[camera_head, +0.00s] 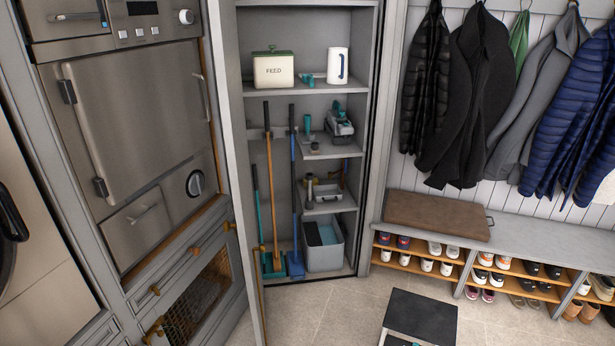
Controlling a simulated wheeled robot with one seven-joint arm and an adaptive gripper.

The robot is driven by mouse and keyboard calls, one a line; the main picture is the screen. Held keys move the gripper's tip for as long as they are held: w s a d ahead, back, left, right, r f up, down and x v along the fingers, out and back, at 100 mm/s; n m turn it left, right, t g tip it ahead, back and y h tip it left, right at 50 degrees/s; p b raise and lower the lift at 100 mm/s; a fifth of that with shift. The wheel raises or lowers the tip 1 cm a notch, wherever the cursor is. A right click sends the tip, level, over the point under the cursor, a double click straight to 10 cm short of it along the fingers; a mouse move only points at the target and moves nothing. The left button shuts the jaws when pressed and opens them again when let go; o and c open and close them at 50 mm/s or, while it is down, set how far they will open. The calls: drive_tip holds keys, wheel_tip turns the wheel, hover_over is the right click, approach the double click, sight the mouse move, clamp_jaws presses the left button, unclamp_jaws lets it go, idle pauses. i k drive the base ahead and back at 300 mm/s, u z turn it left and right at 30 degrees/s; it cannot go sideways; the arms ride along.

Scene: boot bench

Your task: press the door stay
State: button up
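No door stay can be made out for certain in the head view. A tall grey cupboard (309,98) stands open in the middle, and a narrow grey upright panel (240,150), which looks like its door seen nearly edge-on, runs down its left side. My gripper is not in view.
Brooms, a feed tin (273,70), a white jug (338,66) and a grey bin (325,248) are in the cupboard. An oven (140,120) is at left. Coats (478,95) hang above a shoe bench (520,247). A black-topped step stool (420,316) stands on the floor.

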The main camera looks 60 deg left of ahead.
sight(261, 248)
drive_tip(key=i, duration=0.95)
drive_tip(key=u, duration=2.8)
